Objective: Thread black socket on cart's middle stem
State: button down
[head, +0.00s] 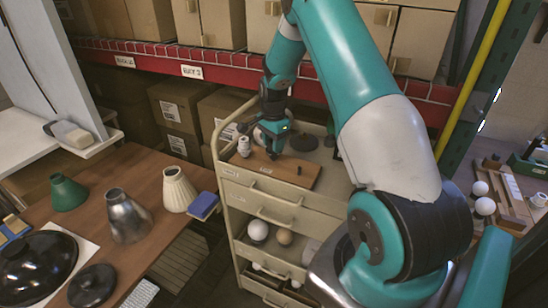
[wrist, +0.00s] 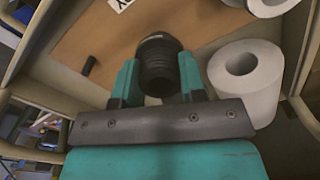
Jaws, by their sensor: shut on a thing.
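My gripper (head: 272,148) is over the brown wooden board (head: 262,182) on top of the cart (head: 236,190). In the wrist view, my gripper (wrist: 160,82) is shut on the ribbed black socket (wrist: 158,62), one teal finger on each side. The socket's lower end and any stem under it are hidden, so I cannot tell whether it is on the middle stem. A short dark stem (head: 299,170) stands bare on the board's right; it also shows in the wrist view (wrist: 88,66). A white socket (head: 244,146) stands to the left of my gripper.
In the wrist view a hollow white cylinder (wrist: 245,75) stands close beside the right finger. A dark disc (head: 304,142) lies behind the board. The wooden table (head: 150,165) at left holds lampshades. The shelf's red beam (head: 190,72) runs behind the cart.

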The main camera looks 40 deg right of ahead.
jog(key=m, duration=0.4)
jog(key=shift+w+m, duration=0.1)
jog(key=shift+m, duration=0.2)
jog(key=m, duration=0.4)
jog(key=shift+m, duration=0.3)
jog(key=c, duration=0.6)
grip_release()
notch_tip(320, 180, up, 17)
jog(key=b, duration=0.4)
jog(key=shift+r, duration=0.2)
jog(key=shift+a, duration=0.1)
